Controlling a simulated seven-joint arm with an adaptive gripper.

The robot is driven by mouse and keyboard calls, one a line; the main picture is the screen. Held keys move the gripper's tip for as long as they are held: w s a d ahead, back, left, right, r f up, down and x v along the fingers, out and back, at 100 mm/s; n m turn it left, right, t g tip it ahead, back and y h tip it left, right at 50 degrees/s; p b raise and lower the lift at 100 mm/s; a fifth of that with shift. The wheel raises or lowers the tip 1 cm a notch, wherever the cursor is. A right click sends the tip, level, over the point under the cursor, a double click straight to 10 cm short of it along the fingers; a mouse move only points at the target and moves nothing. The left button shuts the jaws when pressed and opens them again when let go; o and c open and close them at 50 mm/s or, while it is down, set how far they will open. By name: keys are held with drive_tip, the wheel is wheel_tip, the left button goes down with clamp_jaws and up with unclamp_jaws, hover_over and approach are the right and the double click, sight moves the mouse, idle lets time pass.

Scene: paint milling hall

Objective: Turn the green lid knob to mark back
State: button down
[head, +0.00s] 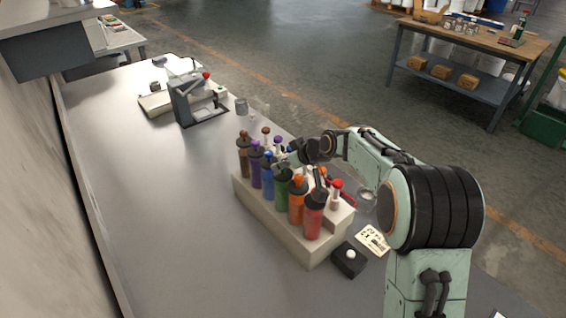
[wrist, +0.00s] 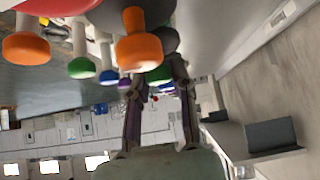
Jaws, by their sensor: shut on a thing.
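A pale block (head: 285,237) on the bench holds a row of coloured bottles with dark tops, among them a green bottle (head: 283,193). A second row of smaller pieces with coloured knobs stands behind them. My gripper (head: 290,158) reaches in from the right over the middle of the block, close to the green bottle's top. In the wrist view my two fingers stand on either side of a green knob (wrist: 158,75), shut on it. Another green knob (wrist: 81,67) hangs apart to the left. Any mark around the held knob is hidden or too small to read.
An orange bottle (head: 297,203) and a red bottle (head: 313,217) crowd close beside my gripper. A black box with a white button (head: 349,260) and a printed card (head: 373,241) lie in front. A grey press (head: 190,98) stands farther back. The bench's left side is clear.

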drive_tip(key=n+g+y, duration=0.1)
drive_tip(key=n+g, duration=0.1)
drive_tip(key=n+g+y, duration=0.1)
drive_tip(key=n, duration=0.2)
drive_tip(key=shift+d+n+g, duration=0.1)
drive_tip(key=shift+n+g, duration=0.2)
drive_tip(key=shift+g, duration=0.1)
drive_tip(key=n+g, duration=0.3)
drive_tip(key=n, duration=0.1)
drive_tip(key=shift+f+n+g+y, duration=0.1)
drive_tip(key=shift+n+g+y, duration=0.2)
drive_tip(key=shift+n, duration=0.1)
drive_tip(key=shift+n+g, duration=0.3)
drive_tip(key=shift+n, duration=0.1)
drive_tip(key=c, duration=0.9)
unclamp_jaws()
